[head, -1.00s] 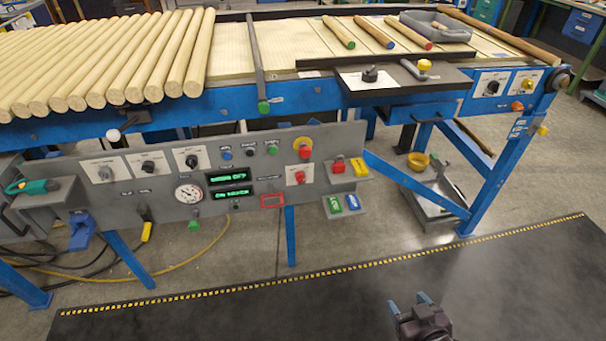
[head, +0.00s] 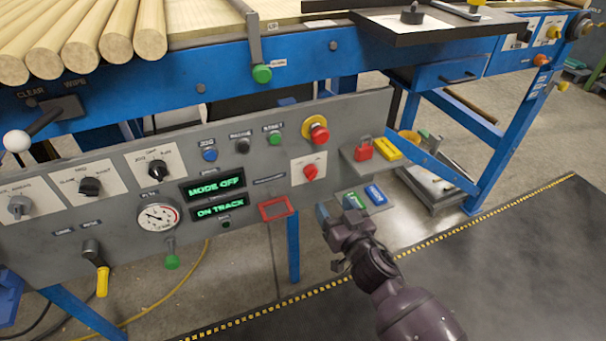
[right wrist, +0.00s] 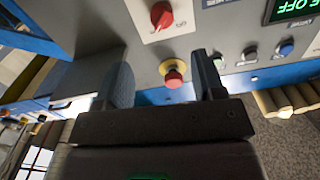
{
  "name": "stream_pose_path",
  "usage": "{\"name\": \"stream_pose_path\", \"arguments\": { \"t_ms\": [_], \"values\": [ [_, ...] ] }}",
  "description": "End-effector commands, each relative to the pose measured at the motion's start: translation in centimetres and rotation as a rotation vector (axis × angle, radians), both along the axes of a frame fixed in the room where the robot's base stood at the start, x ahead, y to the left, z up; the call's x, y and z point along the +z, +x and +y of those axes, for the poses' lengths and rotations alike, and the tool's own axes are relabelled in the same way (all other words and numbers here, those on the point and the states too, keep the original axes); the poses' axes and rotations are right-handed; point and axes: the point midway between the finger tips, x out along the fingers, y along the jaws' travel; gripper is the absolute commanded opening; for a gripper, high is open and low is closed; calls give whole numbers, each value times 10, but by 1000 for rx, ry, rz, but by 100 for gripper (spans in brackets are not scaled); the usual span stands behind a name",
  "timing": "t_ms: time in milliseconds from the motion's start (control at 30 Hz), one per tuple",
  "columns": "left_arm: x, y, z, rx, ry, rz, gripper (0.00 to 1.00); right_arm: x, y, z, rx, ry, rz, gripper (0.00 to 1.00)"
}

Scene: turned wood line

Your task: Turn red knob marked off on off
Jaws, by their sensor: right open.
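The red knob (head: 310,172) sits on a white plate at the right part of the grey control panel, below a red mushroom button with a yellow collar (head: 317,131). Its marks are too small to read. In the right wrist view the red knob (right wrist: 161,14) is at the top, and the mushroom button (right wrist: 173,77) shows between the fingers. My right gripper (head: 337,207) is open and empty, below and to the right of the knob in the head view, apart from it. It also shows in the right wrist view (right wrist: 164,80). My left gripper is out of view.
Green displays (head: 217,186) read MODE OFF and ON TRACK. A red padlock (head: 363,150) and yellow block (head: 387,149) sit on a shelf right of the knob. Green and blue tags (head: 375,194) lie below. The blue conveyor frame (head: 215,75) runs above the panel.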

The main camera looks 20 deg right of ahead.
Motion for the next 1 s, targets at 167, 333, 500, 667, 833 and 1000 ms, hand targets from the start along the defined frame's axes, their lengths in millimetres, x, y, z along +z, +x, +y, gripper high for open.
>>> {"name": "stream_pose_path", "arguments": {
  "t_ms": [167, 333, 500, 667, 833, 1000],
  "values": [
    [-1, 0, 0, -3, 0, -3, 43, 0, 12, 2, 4, 4, -9, 63],
    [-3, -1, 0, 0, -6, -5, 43, 0, 32, 2, 5, 3, -10, 63],
    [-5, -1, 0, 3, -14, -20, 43, -1, 57, 3, 4, 2, -8, 63],
    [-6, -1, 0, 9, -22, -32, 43, -1, 80, 4, 4, 2, -7, 63],
    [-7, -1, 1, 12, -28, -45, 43, -1, 99, 5, 3, 2, -7, 63],
    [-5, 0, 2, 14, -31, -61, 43, 0, 110, 5, 2, 3, -8, 63]
  ]
}}
